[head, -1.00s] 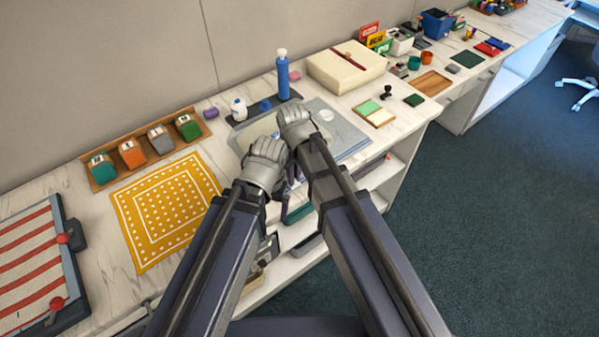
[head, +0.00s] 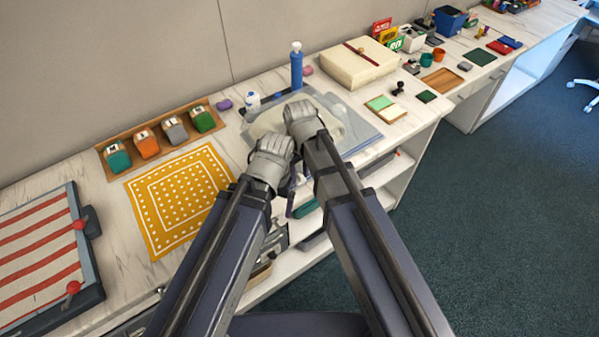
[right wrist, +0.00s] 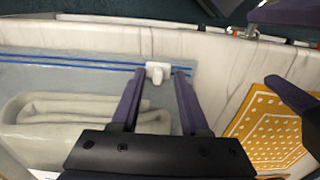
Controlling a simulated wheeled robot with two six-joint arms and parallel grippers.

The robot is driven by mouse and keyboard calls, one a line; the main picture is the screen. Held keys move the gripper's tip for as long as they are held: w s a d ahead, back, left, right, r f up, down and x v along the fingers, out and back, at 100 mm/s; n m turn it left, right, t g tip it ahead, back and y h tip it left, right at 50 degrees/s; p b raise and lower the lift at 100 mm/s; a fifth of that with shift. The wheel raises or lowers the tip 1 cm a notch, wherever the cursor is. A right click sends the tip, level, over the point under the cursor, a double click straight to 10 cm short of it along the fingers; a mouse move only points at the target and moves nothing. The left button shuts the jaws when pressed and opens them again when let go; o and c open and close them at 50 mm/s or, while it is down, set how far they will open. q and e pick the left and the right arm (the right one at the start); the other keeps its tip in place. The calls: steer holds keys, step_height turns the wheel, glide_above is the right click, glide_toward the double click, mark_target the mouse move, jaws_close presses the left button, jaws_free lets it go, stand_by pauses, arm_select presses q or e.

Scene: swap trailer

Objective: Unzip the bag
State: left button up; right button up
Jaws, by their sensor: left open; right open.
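The bag is a clear, bluish zip bag (head: 366,138) lying flat on the counter, with a folded cream cloth (right wrist: 75,110) inside. In the right wrist view, blue zip lines (right wrist: 95,60) run across the bag to a white slider (right wrist: 158,72). My right gripper (right wrist: 158,92) is open, its two fingers on either side of the slider; contact is unclear. In the head view, my right gripper (head: 303,117) is over the bag, its tips hidden. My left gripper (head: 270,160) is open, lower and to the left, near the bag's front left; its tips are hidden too.
A yellow dotted mat (head: 180,200) lies left of the bag. A blue bottle (head: 296,66) stands behind it, and a cream box (head: 360,64) stands behind to the right. A striped board (head: 40,255) is at far left. Open shelves (head: 385,175) are below the counter's front edge.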

mark_target(300, 176)
arm_select(q)
steer(key=shift+r, duration=0.15)
arm_select(e)
steer(key=shift+r, duration=0.15)
step_height(300, 176, up, 8)
steer(key=p, duration=0.8)
arm_select(q)
step_height(300, 176, up, 8)
steer(key=shift+f, duration=0.25)
arm_select(e)
steer(key=shift+f, duration=0.2)
steer(key=s+d+m+h, duration=0.1)
steer(key=s+d+m, duration=0.2)
steer(key=s, duration=0.7)
steer(key=shift+s+d, duration=0.25)
steer(key=shift+d, duration=0.65)
